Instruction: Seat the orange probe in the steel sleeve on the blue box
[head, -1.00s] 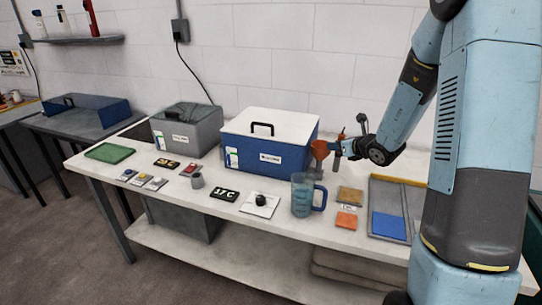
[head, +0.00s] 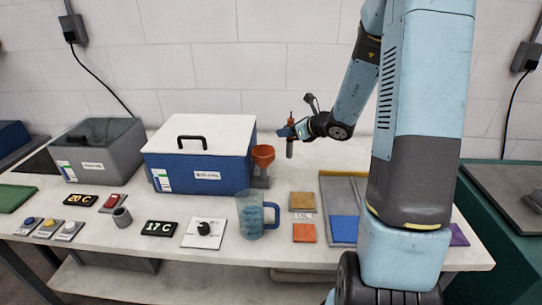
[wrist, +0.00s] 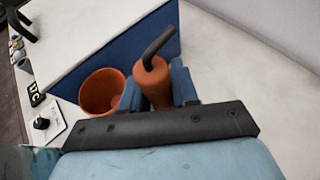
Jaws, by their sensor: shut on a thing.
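My gripper (head: 290,131) is shut on the orange probe (head: 291,121), upright in the air over the table, right of the blue box. Grey shows below its orange part. In the wrist view the orange probe (wrist: 152,82) sits between the blue fingers (wrist: 158,90), and a black bent piece comes out of its top. The blue box (head: 200,174) has a white lid with a black handle; its blue side also shows in the wrist view (wrist: 110,65). I cannot make out a steel sleeve on the box in either view.
An orange funnel (head: 263,153) on a grey stand is between the box and the probe, close to my gripper. A blue jug (head: 251,215) stands in front. A grey cup (head: 122,217) and a grey box (head: 98,155) are at left. A tray (head: 340,195) lies at right.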

